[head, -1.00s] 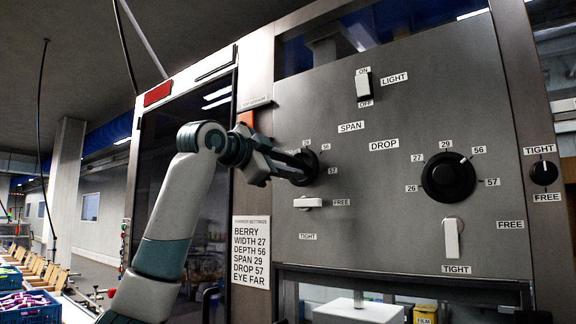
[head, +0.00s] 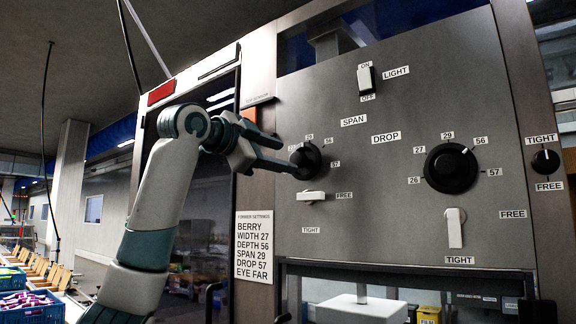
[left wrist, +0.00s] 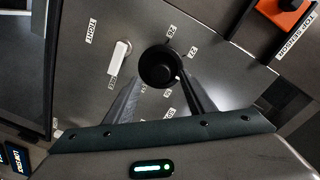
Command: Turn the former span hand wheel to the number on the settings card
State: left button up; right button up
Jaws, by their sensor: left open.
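The span hand wheel (head: 309,160) is a black round knob on the grey panel, below the SPAN label. It also shows in the left wrist view (left wrist: 158,65), with a small white mark on its rim. The mark points toward the side covered by a finger, roughly near 29; I cannot tell exactly. Its white lock lever (head: 311,196) lies level, toward FREE. The settings card (head: 254,247) reads SPAN 29. My left gripper (head: 288,156) is open, fingers just short of the wheel, on either side of it in the wrist view. My right gripper is out of view.
The larger DROP wheel (head: 451,168) and its upright lock lever (head: 454,228) are to the right. A light switch (head: 365,78) is above. A small TIGHT/FREE knob (head: 545,161) is at the far right. A blue crate (head: 30,304) stands at lower left.

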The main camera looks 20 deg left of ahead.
pick_arm(q)
jog(key=b+v, duration=0.4)
jog(key=v, duration=0.9)
jog(key=shift+b, duration=0.35)
